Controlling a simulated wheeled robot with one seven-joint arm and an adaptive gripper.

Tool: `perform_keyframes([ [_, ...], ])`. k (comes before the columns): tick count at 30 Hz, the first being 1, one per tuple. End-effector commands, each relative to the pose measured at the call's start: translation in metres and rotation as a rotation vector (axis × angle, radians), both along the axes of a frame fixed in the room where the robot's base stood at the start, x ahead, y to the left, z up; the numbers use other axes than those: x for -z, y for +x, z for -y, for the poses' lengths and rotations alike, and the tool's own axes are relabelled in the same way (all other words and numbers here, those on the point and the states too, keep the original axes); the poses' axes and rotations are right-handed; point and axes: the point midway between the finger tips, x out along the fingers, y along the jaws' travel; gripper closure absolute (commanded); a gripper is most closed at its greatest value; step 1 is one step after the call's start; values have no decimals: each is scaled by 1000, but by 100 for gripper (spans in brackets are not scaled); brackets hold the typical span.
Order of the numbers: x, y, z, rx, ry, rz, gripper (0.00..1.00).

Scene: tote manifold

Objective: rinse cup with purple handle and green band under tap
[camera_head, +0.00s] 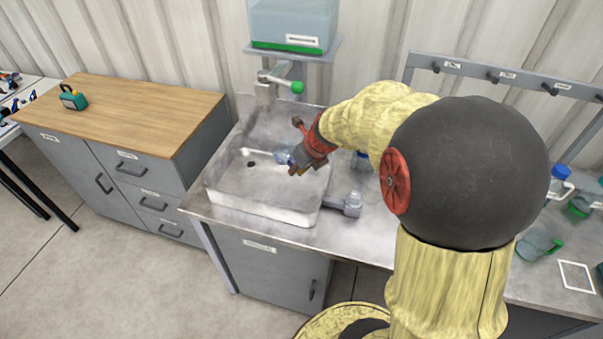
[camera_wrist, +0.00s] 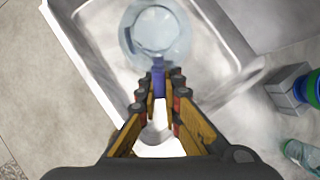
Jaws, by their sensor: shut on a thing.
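A clear cup (camera_wrist: 155,32) with a purple handle (camera_wrist: 159,80) is in my gripper (camera_wrist: 159,82), whose fingers are shut on the handle. A green band cannot be made out on it. In the head view the cup (camera_head: 283,153) is over the basin of the sink (camera_head: 225,185), small and partly hidden by my gripper (camera_head: 292,163). The tap (camera_head: 266,85) has a green-tipped lever (camera_head: 297,88) and stands at the back of the sink, behind the cup. No water stream can be made out.
A water tank (camera_head: 292,22) stands on a shelf above the tap. More cups, one with a green handle (camera_head: 537,244), are on the right counter. A wooden-topped cabinet (camera_head: 130,115) is at the left.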

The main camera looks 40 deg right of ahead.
Motion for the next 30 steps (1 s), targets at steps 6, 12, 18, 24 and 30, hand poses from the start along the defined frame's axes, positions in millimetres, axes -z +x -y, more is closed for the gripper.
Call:
perform_keyframes([
  [6,4,19,-2,-3,-1,1,100],
  [12,5,36,-4,-2,1,-1,100],
  [18,8,50,-5,-1,0,0,100],
  [24,11,58,-5,-1,0,1,100],
  [30,12,60,-6,-1,0,1,100],
])
